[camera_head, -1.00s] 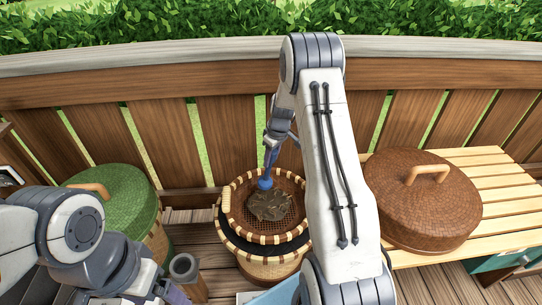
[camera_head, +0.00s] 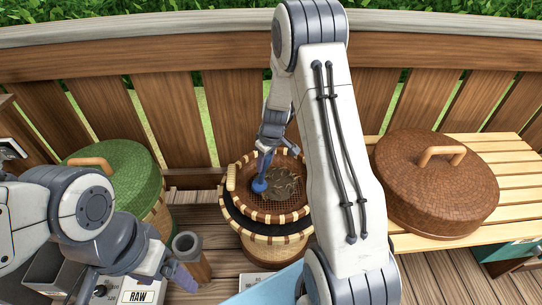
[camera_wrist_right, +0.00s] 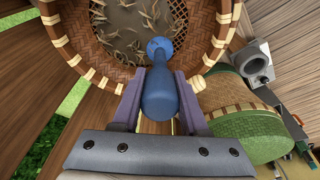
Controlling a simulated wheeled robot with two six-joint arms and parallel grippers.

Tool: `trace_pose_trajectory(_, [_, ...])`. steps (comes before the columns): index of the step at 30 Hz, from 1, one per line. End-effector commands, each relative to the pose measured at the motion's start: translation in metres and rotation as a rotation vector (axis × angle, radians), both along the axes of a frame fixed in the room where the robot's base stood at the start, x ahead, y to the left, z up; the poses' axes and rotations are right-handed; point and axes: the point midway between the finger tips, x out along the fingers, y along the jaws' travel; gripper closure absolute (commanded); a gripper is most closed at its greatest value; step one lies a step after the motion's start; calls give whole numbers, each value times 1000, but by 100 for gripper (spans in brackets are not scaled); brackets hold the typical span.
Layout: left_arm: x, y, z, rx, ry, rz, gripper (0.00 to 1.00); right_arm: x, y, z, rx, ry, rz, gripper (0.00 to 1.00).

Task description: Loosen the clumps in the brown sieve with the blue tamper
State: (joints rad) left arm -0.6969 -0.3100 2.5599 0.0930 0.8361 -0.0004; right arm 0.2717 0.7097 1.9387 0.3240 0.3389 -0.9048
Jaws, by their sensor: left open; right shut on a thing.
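The brown sieve (camera_head: 297,211) sits on a round basket stand in the middle of the head view. Dark leafy matter (camera_head: 281,184) lies on its mesh, partly loose and spread in strands. My right gripper (camera_head: 269,146) is shut on the blue tamper (camera_head: 260,185), whose round end is down at the mesh on the left side of the leaves. In the right wrist view the tamper (camera_wrist_right: 160,95) stands between the fingers, its end at the mesh among loose leaf strands (camera_wrist_right: 125,25). My left gripper (camera_head: 172,276) is open and empty at lower left, away from the sieve.
A green lidded basket (camera_head: 115,179) stands left of the sieve. A grey-topped tube (camera_head: 188,245) stands below it, near a box labelled RAW (camera_head: 137,297). A brown lid (camera_head: 436,183) rests on the slatted bench at right. A wooden fence runs behind.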

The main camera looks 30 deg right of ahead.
Motion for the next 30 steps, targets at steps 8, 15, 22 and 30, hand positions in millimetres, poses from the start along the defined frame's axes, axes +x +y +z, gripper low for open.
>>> trace_pose_trajectory(8, [0,0,-28,0,0,0,15,-36,-2,-4,-1,-2,-3,100])
trace_pose_trajectory(15, [0,0,-34,0,0,0,15,-40,-21,0,-1,-2,-2,100])
trace_pose_trajectory(22, [0,0,-33,0,0,0,15,-24,-49,0,-1,-2,-1,100])
trace_pose_trajectory(30, [0,0,-30,0,0,0,15,-4,-82,1,0,-1,-2,100])
